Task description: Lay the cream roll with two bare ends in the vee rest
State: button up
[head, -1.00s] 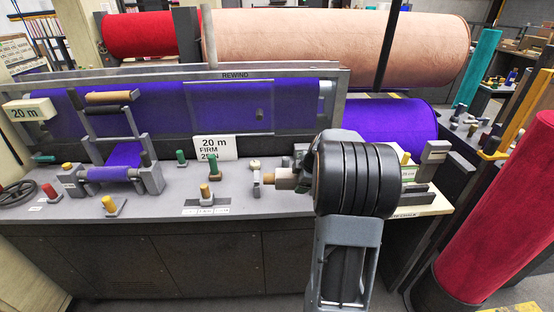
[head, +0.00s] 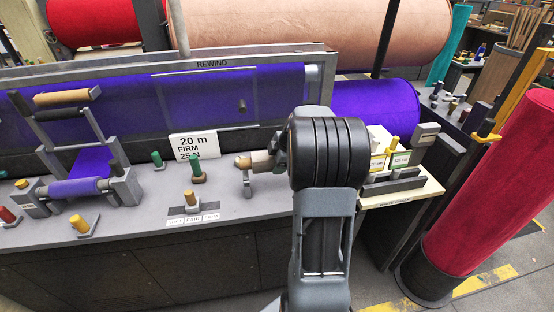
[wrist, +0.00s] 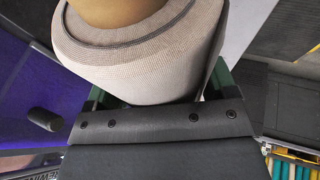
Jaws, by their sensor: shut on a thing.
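A cream roll (head: 262,160) with a tan bare end (head: 243,161) pointing left is held by my gripper (head: 279,155) over the bench front. In the wrist view the cream roll (wrist: 150,60) fills the top, with a tan core (wrist: 115,12) at its end. My gripper (wrist: 155,98) is shut on it, with green jaw parts at both sides. The roll's other end is hidden by my arm. A small grey upright stand (head: 247,184) shows just below the bare end; I cannot tell if they touch. A grey block rest (head: 393,184) sits on a pale board at right; I cannot tell which is the vee rest.
Several green and yellow pegs, including a green one (head: 197,168), stand on the grey bench (head: 140,205). A tall red roll (head: 490,190) leans at right. A purple web (head: 120,115) runs along the back.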

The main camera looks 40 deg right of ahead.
jog(key=shift+d+f+b, duration=0.15)
jog(key=shift+d+b, duration=0.05)
jog(key=shift+b, duration=0.7)
notch_tip(320, 180, down, 3)
jog(key=b, duration=0.4)
jog(key=shift+s, duration=0.1)
jog(key=shift+f+b, duration=0.85)
jog(key=shift+b, duration=0.5)
dwell(0.8)
jog(key=o, duration=1.1)
jog(key=shift+c, duration=0.4)
jog(key=shift+c, duration=0.5)
